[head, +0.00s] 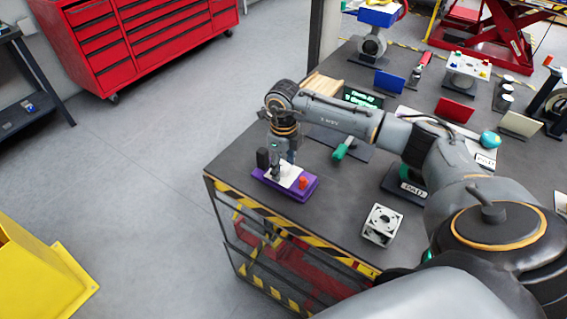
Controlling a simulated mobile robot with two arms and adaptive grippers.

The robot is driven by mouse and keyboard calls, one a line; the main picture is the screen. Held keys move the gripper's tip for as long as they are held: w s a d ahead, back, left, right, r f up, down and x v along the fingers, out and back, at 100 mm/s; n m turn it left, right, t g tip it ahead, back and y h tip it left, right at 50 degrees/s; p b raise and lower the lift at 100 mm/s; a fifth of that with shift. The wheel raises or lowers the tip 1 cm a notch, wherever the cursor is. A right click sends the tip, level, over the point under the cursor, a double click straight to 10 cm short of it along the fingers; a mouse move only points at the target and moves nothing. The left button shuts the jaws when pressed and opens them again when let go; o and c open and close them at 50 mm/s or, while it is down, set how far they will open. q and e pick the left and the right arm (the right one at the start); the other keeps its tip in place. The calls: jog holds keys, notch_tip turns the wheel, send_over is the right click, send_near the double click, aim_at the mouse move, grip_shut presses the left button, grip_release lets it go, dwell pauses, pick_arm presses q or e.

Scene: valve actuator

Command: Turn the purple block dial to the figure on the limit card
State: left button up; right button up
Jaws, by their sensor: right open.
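The purple block (301,194) lies near the left corner of the dark workbench. It has a pale top plate, a red-orange knob (303,182) at its right, and a black upright part (262,158) at its left. My right gripper (277,175) points down over the pale plate and is open. It hides the middle of the block, and I cannot make out the dial or whether the fingers touch it. Several small cards and signs stand on the bench, but their figures are too small to read, so I cannot tell which is the limit card. My left gripper is not in view.
A white cube-shaped housing (382,225) stands near the bench's front edge. The bench edge (290,232) has yellow-black stripes. Bare bench surrounds the block's right side.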

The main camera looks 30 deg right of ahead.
jog(key=c, duration=1.2)
jog(key=shift+o, duration=0.2)
